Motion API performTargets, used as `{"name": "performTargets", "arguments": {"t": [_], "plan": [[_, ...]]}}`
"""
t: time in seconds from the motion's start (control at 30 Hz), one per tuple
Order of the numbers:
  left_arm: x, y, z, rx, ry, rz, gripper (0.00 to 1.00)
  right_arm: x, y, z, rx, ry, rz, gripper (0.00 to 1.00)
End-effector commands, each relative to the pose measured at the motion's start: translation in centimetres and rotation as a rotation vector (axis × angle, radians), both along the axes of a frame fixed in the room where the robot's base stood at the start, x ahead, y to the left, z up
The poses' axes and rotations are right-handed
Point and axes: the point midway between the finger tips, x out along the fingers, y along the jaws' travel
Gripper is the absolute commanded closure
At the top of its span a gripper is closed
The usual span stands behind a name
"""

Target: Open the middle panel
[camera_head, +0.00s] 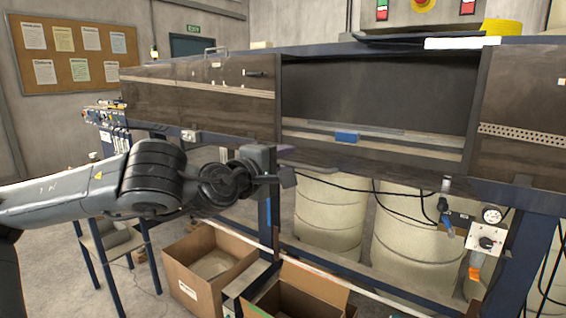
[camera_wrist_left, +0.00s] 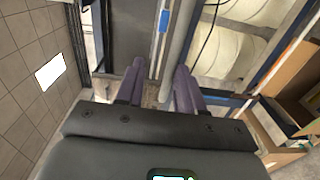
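The middle bay (camera_head: 385,95) of the machine has a dark face between two brown side panels. I cannot tell whether this face is the panel itself or an open recess. A small blue block (camera_head: 347,137) sits on the pale strip along its lower edge; it also shows in the left wrist view (camera_wrist_left: 164,20). My left gripper (camera_head: 287,165) is below and left of the blue block, near the bay's lower left corner. In the left wrist view its purple fingers (camera_wrist_left: 158,88) are apart, with the machine's edge seen beyond the gap. My right gripper is not in view.
Brown panels flank the bay at left (camera_head: 205,95) and right (camera_head: 525,110). Pale drums (camera_head: 330,215) stand under the machine. Open cardboard boxes (camera_head: 205,270) are on the floor below my left arm. A gauge (camera_head: 491,215) and cables hang at lower right.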

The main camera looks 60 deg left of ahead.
Motion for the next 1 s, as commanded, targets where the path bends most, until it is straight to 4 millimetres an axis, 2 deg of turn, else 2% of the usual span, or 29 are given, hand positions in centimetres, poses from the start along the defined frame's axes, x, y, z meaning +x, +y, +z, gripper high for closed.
{"name": "performTargets", "arguments": {"t": [0.27, 0.43, 0.57, 0.87, 0.9, 1.0], "plan": [[-0.1, 0.0, 0.1, 0.001, -0.002, 0.000, 0.62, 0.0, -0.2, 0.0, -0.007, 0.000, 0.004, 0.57], [-0.9, -0.5, 0.3, 0.004, -0.003, -0.001, 0.62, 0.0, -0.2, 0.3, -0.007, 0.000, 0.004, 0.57], [-2.5, -1.2, 0.4, 0.004, -0.003, -0.001, 0.62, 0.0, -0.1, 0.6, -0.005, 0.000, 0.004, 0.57], [-7.4, -3.6, 0.5, 0.004, -0.002, 0.000, 0.62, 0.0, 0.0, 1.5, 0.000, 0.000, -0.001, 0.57], [-7.8, -3.8, -0.1, 0.004, -0.004, 0.001, 0.62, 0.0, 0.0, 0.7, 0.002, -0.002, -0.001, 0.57], [-8.5, -4.2, -0.2, 0.002, -0.001, -0.001, 0.62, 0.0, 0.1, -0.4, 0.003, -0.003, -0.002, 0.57]]}}
